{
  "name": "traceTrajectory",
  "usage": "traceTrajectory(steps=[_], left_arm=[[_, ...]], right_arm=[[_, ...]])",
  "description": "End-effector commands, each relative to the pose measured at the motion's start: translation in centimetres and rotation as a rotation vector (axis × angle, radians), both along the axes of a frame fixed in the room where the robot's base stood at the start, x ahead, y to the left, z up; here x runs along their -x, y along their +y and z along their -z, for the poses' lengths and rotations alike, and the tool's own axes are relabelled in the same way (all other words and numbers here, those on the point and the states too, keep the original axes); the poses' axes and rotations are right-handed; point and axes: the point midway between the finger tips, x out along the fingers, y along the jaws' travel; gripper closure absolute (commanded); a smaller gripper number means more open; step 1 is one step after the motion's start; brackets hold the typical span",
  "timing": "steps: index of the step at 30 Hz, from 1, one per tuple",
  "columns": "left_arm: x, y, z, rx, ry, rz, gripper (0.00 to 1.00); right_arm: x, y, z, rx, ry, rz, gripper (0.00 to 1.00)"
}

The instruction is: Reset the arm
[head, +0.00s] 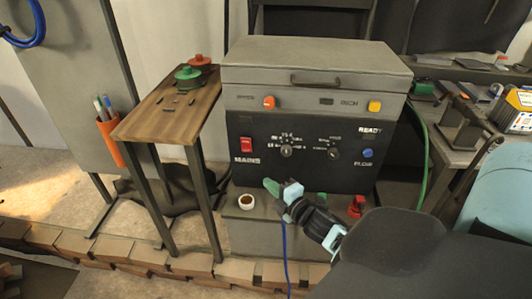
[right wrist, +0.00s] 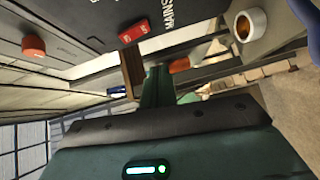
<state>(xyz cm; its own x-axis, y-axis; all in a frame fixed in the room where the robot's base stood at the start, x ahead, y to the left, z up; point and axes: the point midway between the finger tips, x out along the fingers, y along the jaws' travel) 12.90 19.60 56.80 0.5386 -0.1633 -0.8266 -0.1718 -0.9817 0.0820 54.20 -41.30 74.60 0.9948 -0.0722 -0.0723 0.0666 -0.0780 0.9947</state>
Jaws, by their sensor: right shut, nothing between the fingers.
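My right gripper (head: 271,186) is in front of the machine's lower front, above its ledge. Its green fingers point left and slightly up, and they are shut and empty. In the right wrist view the shut fingers (right wrist: 157,86) point toward the wooden side table. The grey machine (head: 318,72) has a black control panel with a red MAINS switch (head: 246,146), dials, an orange knob (head: 268,102) and a blue knob (head: 368,153). My gripper looks clear of the panel, though the exact gap cannot be told. My left gripper is not in view.
A white ring-shaped cup (head: 246,201) and a red knob (head: 356,206) are on the ledge. A wooden side table (head: 165,118) with green and red knobbed pieces stands left. A cluttered bench (head: 453,152) stands right. Low bricks (head: 190,268) edge the floor.

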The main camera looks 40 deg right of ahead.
Motion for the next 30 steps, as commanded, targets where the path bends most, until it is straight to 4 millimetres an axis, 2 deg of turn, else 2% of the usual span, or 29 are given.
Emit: traceTrajectory(steps=[20, 23, 25, 29, 30], left_arm=[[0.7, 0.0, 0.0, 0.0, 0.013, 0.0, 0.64], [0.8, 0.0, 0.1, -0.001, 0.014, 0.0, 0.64], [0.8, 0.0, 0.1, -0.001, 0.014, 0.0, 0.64], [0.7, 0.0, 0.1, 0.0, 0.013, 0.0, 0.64], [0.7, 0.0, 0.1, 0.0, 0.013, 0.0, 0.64]], right_arm=[[0.4, 0.3, 0.5, -0.013, 0.01, 0.0, 1.0], [2.1, 1.3, 2.4, -0.075, 0.052, 0.001, 1.0], [4.2, 2.6, 4.6, -0.158, 0.101, 0.006, 1.0], [10.0, 5.9, 9.5, -0.367, 0.233, 0.038, 1.0], [12.0, 7.0, 10.9, -0.437, 0.276, 0.053, 1.0]])
